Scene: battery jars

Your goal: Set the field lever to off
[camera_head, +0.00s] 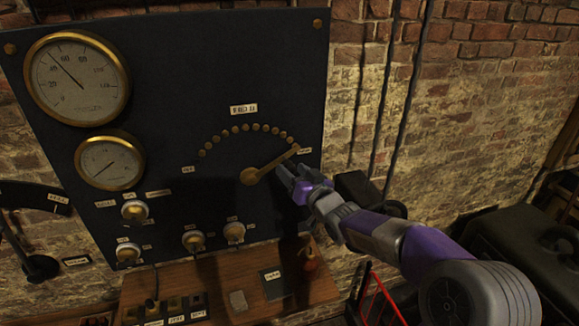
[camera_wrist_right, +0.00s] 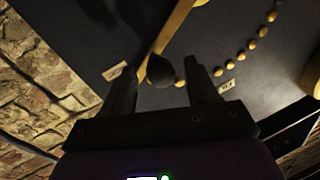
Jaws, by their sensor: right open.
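The field lever (camera_head: 272,163) is a brass arm on the dark panel, with its round pivot at the lower left. Its tip points up and right, at the right end of an arc of brass studs, by a small label. My right gripper (camera_head: 290,180) is open just below and in front of the lever's outer half. In the right wrist view the brass lever (camera_wrist_right: 172,28) runs down to a dark round knob (camera_wrist_right: 160,72), which appears between the open fingers (camera_wrist_right: 162,66). I cannot tell whether they touch it. My left gripper is out of view.
A small label (camera_head: 188,169) marks the arc's left end. Two brass-rimmed gauges (camera_head: 76,80) are at the panel's left. Several knobs (camera_head: 134,212) line its lower part. A wooden shelf (camera_head: 220,270) lies below.

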